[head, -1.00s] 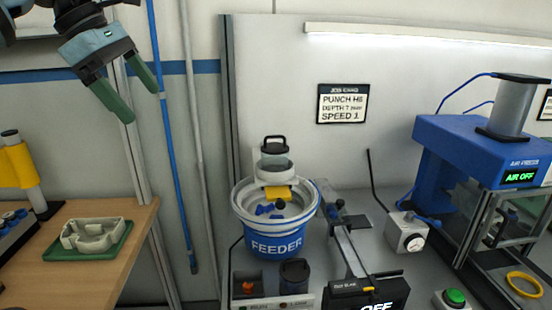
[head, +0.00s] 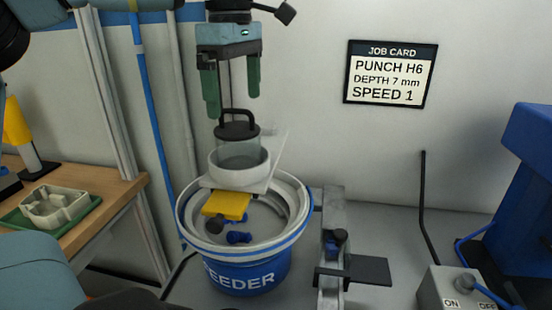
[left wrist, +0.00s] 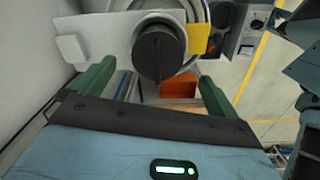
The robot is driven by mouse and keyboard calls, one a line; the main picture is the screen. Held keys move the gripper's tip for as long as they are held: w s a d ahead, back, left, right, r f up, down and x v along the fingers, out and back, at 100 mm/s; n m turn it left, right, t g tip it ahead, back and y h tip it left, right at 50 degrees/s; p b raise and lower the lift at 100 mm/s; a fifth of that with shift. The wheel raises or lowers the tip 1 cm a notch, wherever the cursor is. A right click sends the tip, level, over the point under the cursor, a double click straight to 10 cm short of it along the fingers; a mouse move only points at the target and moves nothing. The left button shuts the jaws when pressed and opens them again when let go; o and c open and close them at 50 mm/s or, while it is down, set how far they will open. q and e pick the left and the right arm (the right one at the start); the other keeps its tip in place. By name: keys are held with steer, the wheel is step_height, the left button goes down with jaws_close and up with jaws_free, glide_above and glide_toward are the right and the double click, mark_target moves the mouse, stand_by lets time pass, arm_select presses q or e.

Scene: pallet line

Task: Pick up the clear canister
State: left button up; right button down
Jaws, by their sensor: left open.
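The clear canister (head: 240,153) has a dark lid with a loop handle. It stands upright in a white round holder (head: 240,174) above the feeder bowl (head: 247,278). My left gripper (head: 233,105) is open, its green fingers pointing down just above the lid, with the handle below and between the fingertips. In the left wrist view, the dark round lid (left wrist: 160,53) shows between and beyond the open fingers of my left gripper (left wrist: 156,73); the lid hides the clear body there. Nothing is in the jaws. I do not see my right gripper.
A yellow tab (head: 226,205) sticks out below the holder, with small blue parts (head: 239,237) in the bowl. A grey rail (head: 333,215) and a switch box (head: 448,288) stand at right. A wooden bench (head: 120,197) with a tray is at left. A wall is behind.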

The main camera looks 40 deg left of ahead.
mark_target(236, 129)
arm_select(q)
steer(key=shift+w+d+f, duration=0.1)
steer(key=shift+w+f, duration=0.1)
steer(key=shift+f, duration=0.3)
steer(key=shift+f, duration=0.1)
steer(key=shift+s+f, duration=0.2)
steer(key=shift+f, duration=0.6)
steer(key=shift+w+a+f+p, duration=0.1)
steer(key=shift+a+f+p, duration=0.1)
steer(key=shift+f, duration=1.3)
steer(key=shift+a+f+p, duration=0.1)
steer(key=shift+a+f, duration=0.1)
steer(key=shift+f, duration=1.25)
steer(key=c, duration=1.1)
steer(key=shift+r, duration=0.15)
